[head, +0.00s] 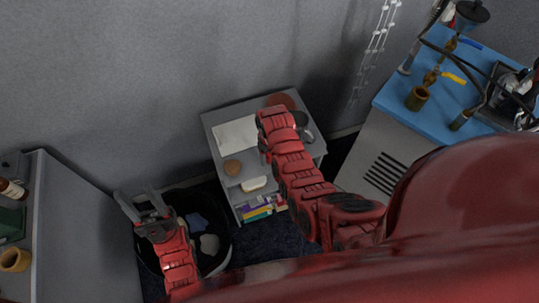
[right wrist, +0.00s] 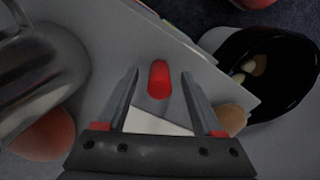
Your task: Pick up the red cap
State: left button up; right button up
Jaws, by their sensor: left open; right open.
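The red cap (right wrist: 159,79) is a small red rounded piece on the grey surface in the right wrist view. It appears between the fingers of my right gripper (right wrist: 159,92), which is open and empty; I cannot tell how far below the fingertips the cap lies. In the head view my right arm reaches over the small grey stand (head: 222,118), hiding its own fingers, and I cannot make out the cap there. My left gripper (head: 141,205) is open and empty near the dark round bin (head: 226,252) at lower left.
A white sheet (head: 236,135), a brown rounded object (head: 232,167) and a reddish-brown disc (head: 281,101) lie on the stand. A shiny metal vessel (right wrist: 35,75) is close left of my right gripper. A blue-topped workbench (head: 395,92) stands right; a grey cabinet (head: 75,230) stands left.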

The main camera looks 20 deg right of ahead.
jog(key=shift+f, duration=0.4)
grip_shut()
jog(key=shift+r, duration=0.2)
dwell(0.3)
